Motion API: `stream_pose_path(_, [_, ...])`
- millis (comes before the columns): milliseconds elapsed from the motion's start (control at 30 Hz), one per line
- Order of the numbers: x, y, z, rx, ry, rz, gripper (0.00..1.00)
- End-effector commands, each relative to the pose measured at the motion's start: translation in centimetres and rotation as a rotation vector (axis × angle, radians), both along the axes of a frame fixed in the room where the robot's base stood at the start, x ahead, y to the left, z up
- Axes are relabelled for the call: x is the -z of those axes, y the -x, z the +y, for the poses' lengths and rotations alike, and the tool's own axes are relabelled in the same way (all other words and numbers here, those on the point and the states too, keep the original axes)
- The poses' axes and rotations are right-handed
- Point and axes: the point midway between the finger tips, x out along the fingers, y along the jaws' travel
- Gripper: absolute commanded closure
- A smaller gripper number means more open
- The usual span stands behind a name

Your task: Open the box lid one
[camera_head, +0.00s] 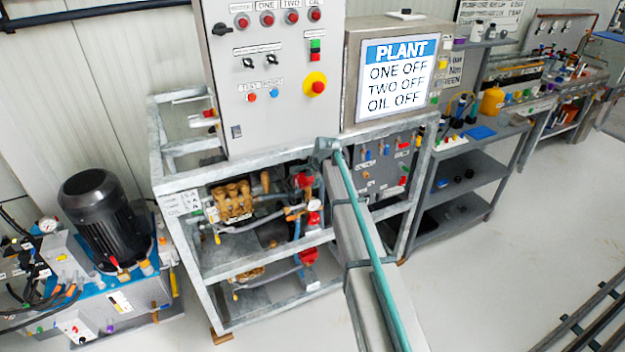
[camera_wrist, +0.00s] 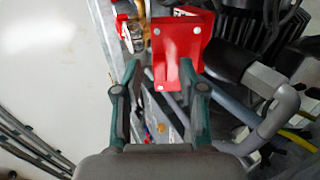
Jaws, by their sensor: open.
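A red, box-like part (camera_wrist: 180,45) with a flat face and small bolts shows at the top middle of the wrist view. I cannot tell whether it is box lid one; no lid is clearly labelled so. My gripper (camera_wrist: 160,76) is open, its two dark green fingers pointing at the red part. The right finger overlaps its lower right edge in the picture; contact cannot be told. In the head view, two red parts, an upper one (camera_head: 305,180) and a lower one (camera_head: 308,256), sit in the pump frame. My arm reaches there and hides some of it.
The metal frame (camera_head: 191,268) holds brass pumps (camera_head: 233,200) and hoses. A control cabinet (camera_head: 262,120) and a PLANT sign (camera_head: 397,78) stand above. Grey hoses and a pipe (camera_wrist: 275,112) crowd the wrist view's right side.

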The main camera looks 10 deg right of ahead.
Motion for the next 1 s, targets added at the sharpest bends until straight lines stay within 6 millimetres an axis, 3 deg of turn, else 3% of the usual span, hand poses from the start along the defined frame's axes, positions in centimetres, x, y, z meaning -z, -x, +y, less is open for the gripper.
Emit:
stream_pose_path(167, [-1.8,1.0,-0.3,0.0,0.0,-0.002,0.59])
stream_pose_path(600, [-8.7,4.6,-1.3,0.0,0.0,-0.002,0.59])
stream_pose_path(800, [-10.2,5.3,-1.5,0.0,0.0,-0.001,0.59])
stream_pose_path(1000, [-10.4,5.4,-1.5,0.0,0.0,0.0,0.59])
